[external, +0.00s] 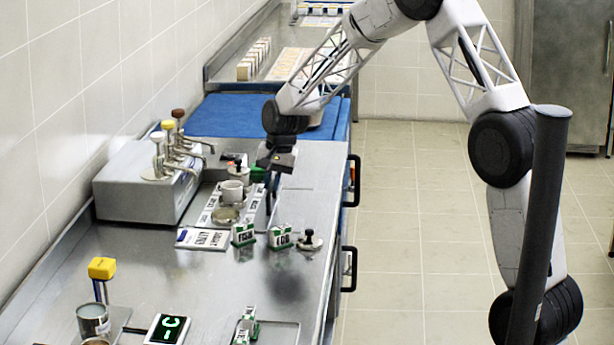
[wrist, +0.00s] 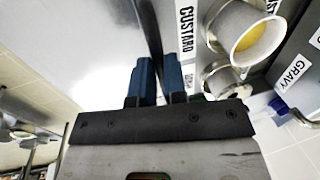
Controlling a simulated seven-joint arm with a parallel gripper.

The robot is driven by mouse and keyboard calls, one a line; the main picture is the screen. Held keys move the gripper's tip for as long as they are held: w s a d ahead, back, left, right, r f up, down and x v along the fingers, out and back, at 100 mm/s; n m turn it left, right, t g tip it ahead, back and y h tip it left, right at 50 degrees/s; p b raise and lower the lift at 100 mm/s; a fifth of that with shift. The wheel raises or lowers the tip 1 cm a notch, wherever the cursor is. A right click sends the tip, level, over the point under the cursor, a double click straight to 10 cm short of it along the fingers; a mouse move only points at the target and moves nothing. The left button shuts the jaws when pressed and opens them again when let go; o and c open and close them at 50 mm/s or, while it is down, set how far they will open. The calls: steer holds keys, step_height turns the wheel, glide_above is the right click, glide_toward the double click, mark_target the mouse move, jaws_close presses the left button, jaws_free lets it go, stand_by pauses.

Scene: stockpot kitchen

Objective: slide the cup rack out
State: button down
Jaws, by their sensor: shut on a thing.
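The cup rack (external: 262,212) stands on the steel counter beside the pump box in the external view. It holds a white cup (external: 232,191) and a metal cup in front of it. In the wrist view the rack's white side (wrist: 187,30) bears the word CUSTARD. A cup with yellow contents (wrist: 250,38) and a metal cup show to its right. My gripper (external: 271,186) is at the rack's right side, pointing down. Its blue fingers (wrist: 160,78) are shut on a thin dark edge of the rack beside the CUSTARD label. The exact contact is partly hidden.
The pump dispenser box (external: 150,185) stands left of the rack. A printed card (external: 203,238), two green-edged sign blocks (external: 243,235) and a black knob (external: 310,241) lie in front. A blue mat (external: 235,112) is behind. The counter right of the rack is mostly clear.

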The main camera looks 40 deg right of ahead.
steer(key=s+d, duration=0.7)
steer(key=shift+s+d, duration=0.2)
steer(key=c, duration=1.2)
jaws_free()
steer(key=shift+o, duration=0.2)
steer(key=shift+r, duration=0.1)
step_height(320, 180, up, 8)
steer(key=s+d, duration=0.1)
steer(key=shift+f, duration=0.25)
